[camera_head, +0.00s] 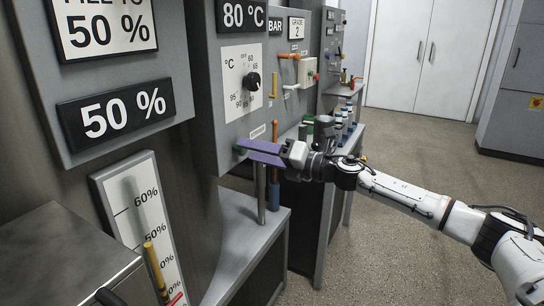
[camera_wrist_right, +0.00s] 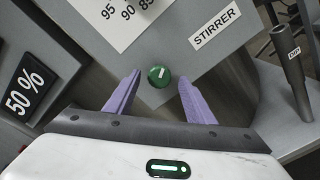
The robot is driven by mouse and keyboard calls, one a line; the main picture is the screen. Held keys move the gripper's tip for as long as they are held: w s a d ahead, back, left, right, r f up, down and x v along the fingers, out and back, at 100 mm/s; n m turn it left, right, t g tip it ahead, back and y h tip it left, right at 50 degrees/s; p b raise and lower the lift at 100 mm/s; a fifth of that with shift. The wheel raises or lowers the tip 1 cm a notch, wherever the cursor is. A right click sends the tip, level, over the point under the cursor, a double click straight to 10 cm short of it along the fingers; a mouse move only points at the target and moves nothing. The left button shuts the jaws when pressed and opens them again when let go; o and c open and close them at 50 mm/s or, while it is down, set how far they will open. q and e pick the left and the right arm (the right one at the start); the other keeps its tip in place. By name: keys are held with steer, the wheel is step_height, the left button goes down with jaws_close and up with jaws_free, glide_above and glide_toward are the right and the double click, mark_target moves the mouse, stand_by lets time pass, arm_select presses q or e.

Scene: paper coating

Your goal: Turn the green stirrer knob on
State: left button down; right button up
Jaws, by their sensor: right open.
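The green stirrer knob (camera_wrist_right: 159,76) is round with a pale mark on its face, on the grey panel beside the STIRRER label (camera_wrist_right: 215,27) in the right wrist view. My right gripper (camera_wrist_right: 152,95) is open, with its two purple fingers on either side of the knob and visible gaps to it. In the head view the right gripper (camera_head: 257,151) reaches the panel from the right, and the green knob (camera_head: 238,150) shows at its fingertips. My left gripper is not in view.
A black temperature dial (camera_head: 252,81) sits on the panel above the gripper. An orange-topped rod (camera_head: 275,131) and green- and blue-capped bottles (camera_head: 340,122) stand nearby on the right. A level gauge (camera_head: 148,225) is at the lower left. The floor (camera_head: 420,160) at right is clear.

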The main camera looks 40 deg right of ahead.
steer(key=b+v, duration=0.1)
steer(key=v, duration=0.8)
steer(key=shift+s+b, duration=0.25)
steer(key=shift+b, duration=0.15)
stand_by(0.5)
